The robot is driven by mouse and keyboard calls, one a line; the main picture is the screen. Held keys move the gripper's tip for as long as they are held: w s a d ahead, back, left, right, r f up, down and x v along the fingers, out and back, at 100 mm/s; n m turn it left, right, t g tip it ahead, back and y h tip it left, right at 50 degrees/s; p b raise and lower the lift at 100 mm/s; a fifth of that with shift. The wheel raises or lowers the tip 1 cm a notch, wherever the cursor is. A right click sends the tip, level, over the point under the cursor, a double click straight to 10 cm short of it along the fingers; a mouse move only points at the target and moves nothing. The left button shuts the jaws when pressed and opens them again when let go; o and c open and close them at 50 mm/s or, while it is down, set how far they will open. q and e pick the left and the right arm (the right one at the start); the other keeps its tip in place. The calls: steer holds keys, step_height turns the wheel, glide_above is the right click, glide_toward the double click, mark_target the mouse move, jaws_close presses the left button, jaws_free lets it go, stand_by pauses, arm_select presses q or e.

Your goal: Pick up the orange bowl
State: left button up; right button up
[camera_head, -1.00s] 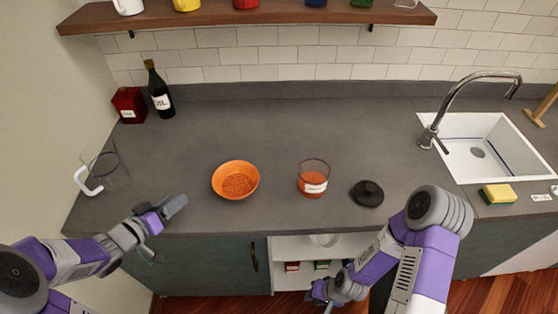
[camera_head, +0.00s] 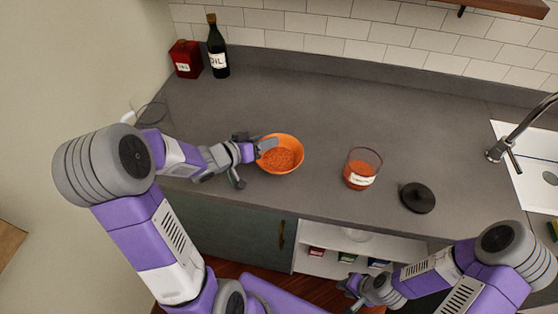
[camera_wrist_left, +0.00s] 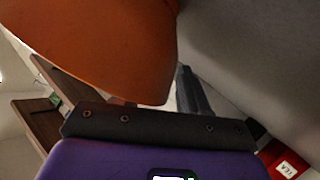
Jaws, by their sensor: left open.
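The orange bowl (camera_head: 299,157) stands upright on the grey counter with reddish-orange grains inside. My left gripper (camera_head: 255,164) is open at the bowl's left side. One finger reaches over the left rim and the other is outside, lower and nearer the counter's front edge. In the left wrist view the bowl's orange side (camera_wrist_left: 100,40) fills the upper left, close to a grey finger; whether they touch is unclear. My right gripper (camera_head: 356,292) is low at the front, by the open shelf, too small and partly hidden to read.
A glass jar with orange contents (camera_head: 361,170) and a black lid (camera_head: 417,197) stand to the bowl's right. An oil bottle (camera_head: 217,50) and a red tin (camera_head: 186,59) are at the back left. A clear glass mug (camera_head: 150,113) is partly behind my left arm. The sink is far right.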

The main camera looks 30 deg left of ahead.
arm_select(q)
jaws_close()
steer(key=shift+r, duration=0.1)
stand_by(0.3)
step_height(320, 180, up, 10)
steer(key=p, duration=0.5)
